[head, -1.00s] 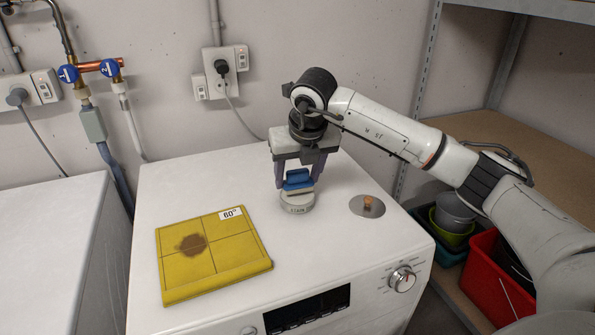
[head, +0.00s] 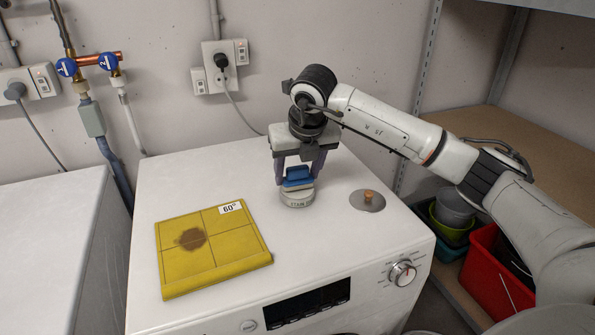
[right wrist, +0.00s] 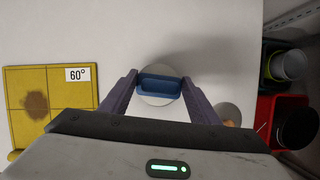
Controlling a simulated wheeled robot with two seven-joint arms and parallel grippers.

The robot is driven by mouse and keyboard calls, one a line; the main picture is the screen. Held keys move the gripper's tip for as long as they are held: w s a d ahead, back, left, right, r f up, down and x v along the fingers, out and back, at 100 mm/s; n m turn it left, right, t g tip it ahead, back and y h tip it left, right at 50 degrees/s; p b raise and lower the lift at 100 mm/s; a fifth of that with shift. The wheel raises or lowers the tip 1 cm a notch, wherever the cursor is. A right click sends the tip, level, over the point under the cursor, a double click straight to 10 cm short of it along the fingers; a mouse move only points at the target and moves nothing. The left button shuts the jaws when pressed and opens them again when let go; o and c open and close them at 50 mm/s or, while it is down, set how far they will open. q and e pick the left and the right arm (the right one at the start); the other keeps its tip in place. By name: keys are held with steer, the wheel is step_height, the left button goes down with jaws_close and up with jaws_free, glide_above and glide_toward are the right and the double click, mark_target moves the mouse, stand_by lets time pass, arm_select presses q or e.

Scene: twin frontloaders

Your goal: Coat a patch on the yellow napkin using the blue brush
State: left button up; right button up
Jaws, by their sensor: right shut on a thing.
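The yellow napkin (head: 228,252) lies folded on the left part of the white machine's top, with crossed fold lines, a "60°" label and a brown stain (head: 191,238) on its upper left. It also shows in the right wrist view (right wrist: 60,120). My right gripper (head: 298,177) points down and is shut on the blue brush (head: 297,174), also in the right wrist view (right wrist: 160,85). The brush is at the mouth of a round pale pot (head: 297,199) marked "STAIN"; its lower end is hidden. My left gripper is in neither view.
A round metal lid with a copper-coloured knob (head: 368,197) lies right of the pot on the washer top (head: 190,180). The machine's dial (head: 402,274) is at its front. Buckets (head: 500,275) stand at the right. The top between napkin and pot is clear.

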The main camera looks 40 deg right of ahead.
mark_target(297, 167)
steer(key=shift+f, duration=0.35)
steer(key=shift+f+b, duration=0.1)
steer(key=shift+b, duration=0.2)
stand_by(0.9)
steer(key=shift+r+p, duration=2.45)
steer(key=shift+r, duration=1.15)
steer(key=shift+f, duration=0.1)
